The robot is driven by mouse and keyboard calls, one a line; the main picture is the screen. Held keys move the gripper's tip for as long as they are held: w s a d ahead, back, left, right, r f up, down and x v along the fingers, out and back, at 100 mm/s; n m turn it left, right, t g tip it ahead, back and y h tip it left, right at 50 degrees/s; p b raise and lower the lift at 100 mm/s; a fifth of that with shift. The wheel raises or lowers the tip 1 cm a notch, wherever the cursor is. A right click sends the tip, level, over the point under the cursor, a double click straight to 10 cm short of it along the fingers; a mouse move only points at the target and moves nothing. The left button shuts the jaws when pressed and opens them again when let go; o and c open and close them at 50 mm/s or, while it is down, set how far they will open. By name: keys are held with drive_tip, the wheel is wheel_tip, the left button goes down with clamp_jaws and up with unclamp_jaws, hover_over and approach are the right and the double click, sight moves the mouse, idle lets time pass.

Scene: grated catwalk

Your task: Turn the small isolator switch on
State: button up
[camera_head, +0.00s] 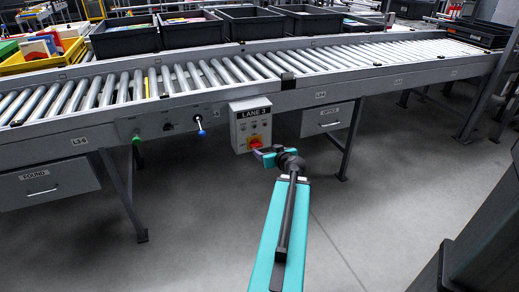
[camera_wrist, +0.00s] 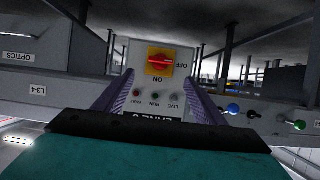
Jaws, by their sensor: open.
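The isolator switch is a red rotary knob (camera_wrist: 158,62) on a yellow plate, on the grey LANE 3 control box (camera_wrist: 134,56). In the wrist view, which is upside down, ON is printed below the knob and OFF to its right. The knob's bar lies level, its right end towards OFF. In the head view the switch (camera_head: 255,142) is low on the box (camera_head: 250,112), partly behind my gripper (camera_head: 264,154). In the wrist view my gripper (camera_wrist: 158,77) is open and empty, its purple fingers either side of the knob. I cannot tell whether they touch it.
The box hangs on the front of a roller conveyor (camera_head: 300,62). A blue-knobbed lever (camera_head: 200,125) and a green button (camera_head: 136,140) are to its left. Drawers (camera_head: 45,187) hang beneath. The floor in front is clear.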

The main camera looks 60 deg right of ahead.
sight(257, 145)
drive_tip(key=shift+x, duration=4.9)
drive_tip(key=c, duration=0.9)
drive_tip(key=shift+d, duration=0.2)
drive_tip(key=shift+c, duration=0.8)
drive_tip(key=shift+a, duration=0.1)
